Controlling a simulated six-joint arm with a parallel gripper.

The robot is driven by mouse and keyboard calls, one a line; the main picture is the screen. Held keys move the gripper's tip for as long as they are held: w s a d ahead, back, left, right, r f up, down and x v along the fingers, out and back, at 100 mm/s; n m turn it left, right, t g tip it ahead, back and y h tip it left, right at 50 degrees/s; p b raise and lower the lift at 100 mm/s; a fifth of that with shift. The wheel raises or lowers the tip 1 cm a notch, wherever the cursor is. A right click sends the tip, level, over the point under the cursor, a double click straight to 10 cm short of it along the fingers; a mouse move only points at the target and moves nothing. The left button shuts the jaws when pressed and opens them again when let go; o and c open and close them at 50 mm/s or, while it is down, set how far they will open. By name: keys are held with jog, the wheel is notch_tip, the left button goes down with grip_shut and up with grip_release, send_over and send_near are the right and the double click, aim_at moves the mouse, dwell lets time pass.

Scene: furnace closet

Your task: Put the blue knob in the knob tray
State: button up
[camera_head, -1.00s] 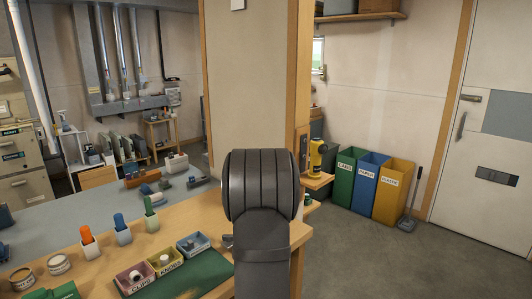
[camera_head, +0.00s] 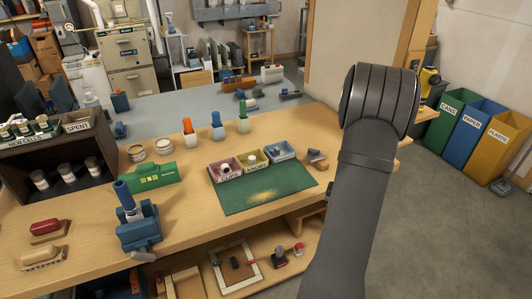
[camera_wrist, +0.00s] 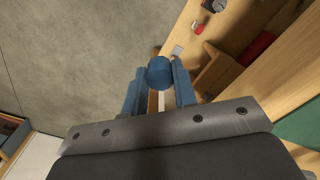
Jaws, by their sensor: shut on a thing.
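The blue knob (camera_wrist: 159,71) is between the blue fingers of my gripper (camera_wrist: 160,88) in the wrist view, and the fingers are shut on it. It is over the grey floor, beside the edge of the wooden bench. The knob tray is a small yellow tray (camera_head: 263,164) labelled KNOBS, at the back edge of the green mat in the head view. A pale knob-like piece lies in it. My arm hides the gripper and the blue knob in the head view.
A pink tray (camera_head: 233,177) labelled CLIPS and a blue tray (camera_head: 291,154) flank the yellow one. Orange, blue and green-handled things in holders stand behind. A blue vise-like device (camera_head: 138,232) stands at the front left.

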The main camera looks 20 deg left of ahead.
jog(key=w+a+r+m, duration=0.2)
jog(key=w+r, duration=0.4)
jog(key=r, duration=0.4)
jog(key=w+a+r+m, duration=0.25)
jog(key=w+r, duration=0.35)
jog(key=r, duration=0.5)
jog(key=n, duration=0.1)
send_over(245, 166)
notch_tip(245, 166, down, 9)
jog(key=shift+d+f, duration=0.1)
jog(key=shift+d, duration=0.05)
jog(key=shift+a+f, duration=0.25)
jog(key=shift+f, duration=1.8)
jog(key=shift+f, duration=0.1)
jog(key=o, duration=1)
jog(key=shift+c, duration=0.2)
